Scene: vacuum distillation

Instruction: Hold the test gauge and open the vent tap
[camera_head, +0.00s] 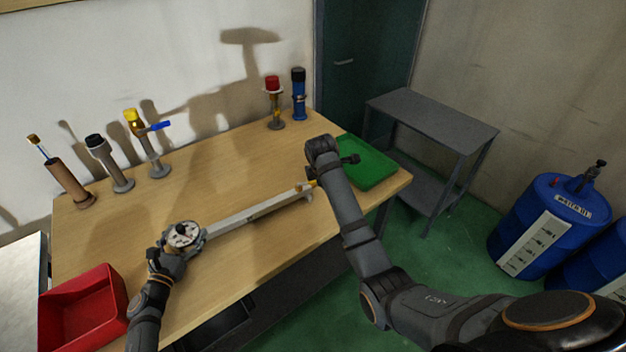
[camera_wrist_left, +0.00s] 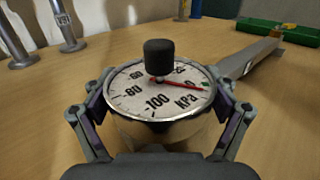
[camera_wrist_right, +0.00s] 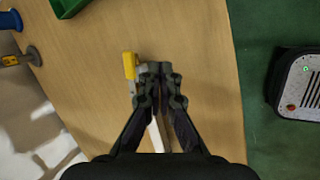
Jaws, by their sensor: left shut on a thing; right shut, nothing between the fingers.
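The round test gauge (camera_head: 185,235), with a white dial, sits at the near left end of a long pale bar (camera_head: 250,210) on the table. My left gripper is shut on the gauge's sides; in the left wrist view the gauge (camera_wrist_left: 158,92) shows a red needle close to 0 and a black knob (camera_wrist_left: 159,58) standing over the dial. A yellow lever (camera_wrist_right: 130,65), perhaps the vent tap, is at the bar's far end. My right gripper (camera_wrist_right: 160,72) is shut and empty just beside the lever; any contact is unclear. In the head view my arm mostly hides its fingers.
A red bin (camera_head: 84,310) stands at the near left and a green tray (camera_head: 368,165) at the right end. Several upright fittings, including a blue-handled valve (camera_head: 150,140), line the back. A grey side table (camera_head: 430,115) and blue drums (camera_head: 545,225) stand to the right.

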